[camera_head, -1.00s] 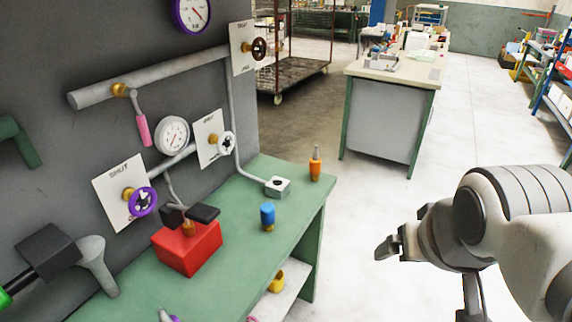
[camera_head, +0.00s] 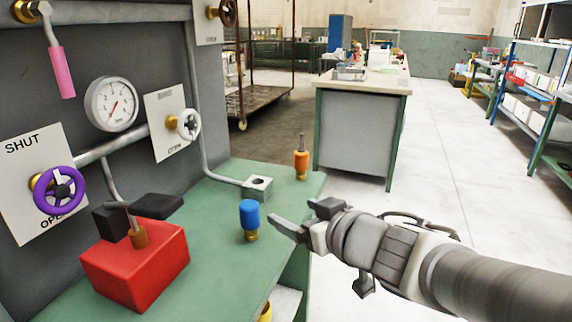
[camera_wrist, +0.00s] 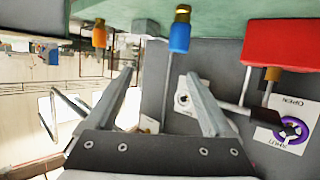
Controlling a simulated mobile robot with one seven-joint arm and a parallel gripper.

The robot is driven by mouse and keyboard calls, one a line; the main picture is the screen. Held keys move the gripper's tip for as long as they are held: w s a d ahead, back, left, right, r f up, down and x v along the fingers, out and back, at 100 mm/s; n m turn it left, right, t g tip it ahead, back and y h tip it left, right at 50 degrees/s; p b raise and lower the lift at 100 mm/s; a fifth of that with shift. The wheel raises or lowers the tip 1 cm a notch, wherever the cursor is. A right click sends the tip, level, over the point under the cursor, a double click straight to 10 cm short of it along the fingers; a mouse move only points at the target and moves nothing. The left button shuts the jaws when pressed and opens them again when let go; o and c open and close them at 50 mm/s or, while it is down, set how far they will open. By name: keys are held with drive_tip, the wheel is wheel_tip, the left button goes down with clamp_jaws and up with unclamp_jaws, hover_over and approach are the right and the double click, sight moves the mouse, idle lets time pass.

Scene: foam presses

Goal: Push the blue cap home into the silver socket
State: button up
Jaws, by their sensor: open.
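The blue cap (camera_head: 249,214) stands upright on the green bench, with a brass-coloured lower end. It shows upside down near the top of the wrist view (camera_wrist: 180,37). The silver socket (camera_head: 257,188) is a small square block with a dark hole on top, behind the cap at the end of a grey pipe. My gripper (camera_head: 296,214) is open and empty, just right of the cap and apart from it. In the wrist view, its two spread fingers (camera_wrist: 161,76) point toward the bench, and the cap is beyond them, right of centre.
An orange-and-brass piece (camera_head: 301,160) stands near the bench's back right corner. A red box (camera_head: 137,262) with dark pads is at left. A grey wall panel holds a gauge (camera_head: 112,104) and valve wheels. Bare green bench lies around the cap.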

sight(254, 213)
drive_tip(key=shift+n+g+y, duration=0.4)
drive_tip(key=shift+y, duration=0.2)
drive_tip(key=w+a+f+p, duration=0.1)
drive_tip(key=a+p, duration=0.1)
drive_tip(key=w+a+f+p, duration=0.1)
drive_tip(key=a, duration=0.1)
drive_tip(key=w+a+f+p, duration=0.2)
drive_tip(key=shift+w+p, duration=0.1)
drive_tip(key=shift+p, duration=0.25)
drive_tip(key=x, duration=0.2)
drive_tip(key=b+x, duration=0.1)
drive_tip(key=x, duration=0.1)
drive_tip(key=shift+f, duration=0.3)
drive_tip(key=shift+w+a+f+b, duration=0.1)
drive_tip(key=shift+w+a+b, duration=0.25)
drive_tip(key=shift+w, duration=0.15)
drive_tip(key=b+x, duration=0.1)
drive_tip(key=x, duration=0.3)
drive_tip(key=shift+a+f+b, duration=0.1)
drive_tip(key=shift+f+b, duration=0.25)
drive_tip(key=shift+b, duration=0.05)
drive_tip(key=shift+w+a, duration=0.25)
drive_tip(key=shift+w, duration=0.15)
clamp_jaws()
